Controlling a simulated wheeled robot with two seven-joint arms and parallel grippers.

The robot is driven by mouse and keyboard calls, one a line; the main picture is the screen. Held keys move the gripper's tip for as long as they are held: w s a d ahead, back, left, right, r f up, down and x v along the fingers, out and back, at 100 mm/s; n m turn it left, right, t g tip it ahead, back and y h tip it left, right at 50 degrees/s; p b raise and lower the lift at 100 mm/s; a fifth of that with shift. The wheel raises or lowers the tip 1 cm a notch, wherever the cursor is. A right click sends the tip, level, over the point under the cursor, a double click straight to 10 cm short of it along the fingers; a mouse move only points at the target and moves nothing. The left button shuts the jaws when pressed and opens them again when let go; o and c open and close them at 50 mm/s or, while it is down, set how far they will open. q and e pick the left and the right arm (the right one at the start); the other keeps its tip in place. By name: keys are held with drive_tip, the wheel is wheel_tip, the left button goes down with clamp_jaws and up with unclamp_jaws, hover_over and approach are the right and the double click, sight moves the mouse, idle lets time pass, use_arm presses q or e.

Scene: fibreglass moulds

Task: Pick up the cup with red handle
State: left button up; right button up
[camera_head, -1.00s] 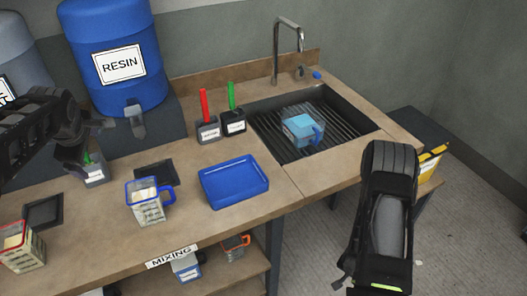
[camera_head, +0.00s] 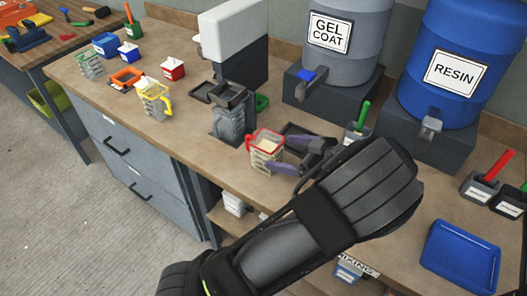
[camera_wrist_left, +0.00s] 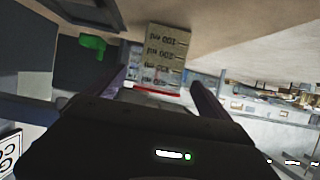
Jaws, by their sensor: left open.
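The cup with the red rim and handle (camera_head: 266,152) is a clear measuring cup with pale contents, upright on the workbench in the head view. My left gripper (camera_head: 291,157) is open just to its right, fingers pointing toward it. In the left wrist view the cup's marked wall (camera_wrist_left: 166,50) and red rim show ahead, between the open finger tips (camera_wrist_left: 163,92). I cannot tell whether the fingers touch it. My right gripper is not in view.
A yellow-handled cup (camera_head: 154,101) stands to the left. The gel coat drum (camera_head: 340,45) and resin drum (camera_head: 462,65) are behind. A blue tray (camera_head: 460,258) lies at right.

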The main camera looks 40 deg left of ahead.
sight(265, 149)
use_arm(q)
drive_tip(key=shift+p+x, duration=0.4)
drive_tip(key=shift+x, duration=0.7)
drive_tip(key=shift+a+f, duration=0.1)
drive_tip(key=shift+a, duration=0.1)
drive_tip(key=shift+a, duration=0.15)
drive_tip(key=p+x, duration=0.2)
drive_tip(key=x, duration=0.2)
drive_tip(key=shift+a+p, duration=0.25)
drive_tip(key=shift+p, duration=0.1)
drive_tip(key=shift+a+f, duration=0.15)
drive_tip(key=shift+f, duration=0.05)
